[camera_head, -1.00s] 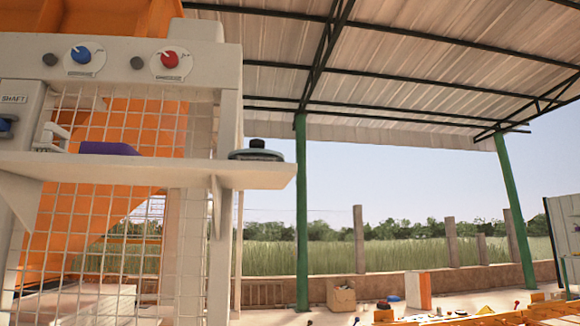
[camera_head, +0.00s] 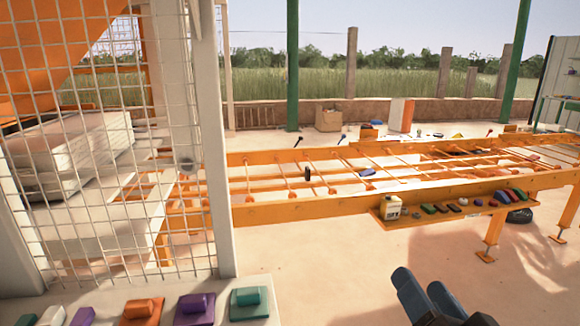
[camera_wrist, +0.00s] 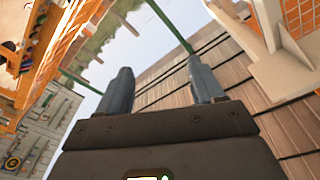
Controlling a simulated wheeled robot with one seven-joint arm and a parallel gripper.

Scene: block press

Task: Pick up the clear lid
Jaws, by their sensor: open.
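I cannot make out a clear lid in either current view. My gripper (camera_head: 420,284) shows at the bottom right of the head view, with its dark blue-grey fingers pointing up over the pale floor. In the wrist view my gripper (camera_wrist: 160,85) has its two fingers spread wide, with only background between them. It is open and empty, and touches nothing that I can see.
A pale surface at bottom left holds coloured pieces, including a teal one (camera_head: 250,297) and a purple one (camera_head: 193,308). A wire mesh guard (camera_head: 100,190) stands behind it. Floor in front is clear.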

